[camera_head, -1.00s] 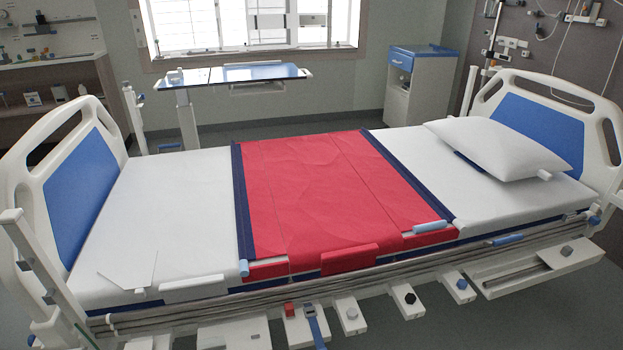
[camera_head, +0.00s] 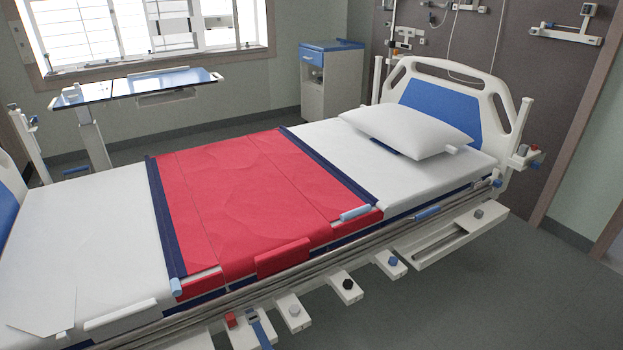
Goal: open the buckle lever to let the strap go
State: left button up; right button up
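A blue strap (camera_head: 262,335) hangs at the near side of the bed, at the lower edge of the head view. A small blue buckle (camera_head: 252,313) with a light face sits at its top, beside a red block (camera_head: 230,320). The buckle's lever is too small to make out, so I cannot tell its position. Neither of my grippers shows in the head view.
The bed has a red sheet (camera_head: 235,200) across its white mattress and a pillow (camera_head: 405,130) at the right. White brackets with knobs (camera_head: 347,284) jut from the near rail. An overbed table (camera_head: 135,84) and a cabinet (camera_head: 332,85) stand behind. Floor at lower right is clear.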

aim_at(232, 323)
jog(key=z, duration=1.4)
jog(key=i, duration=1)
jog(key=u, duration=1.95)
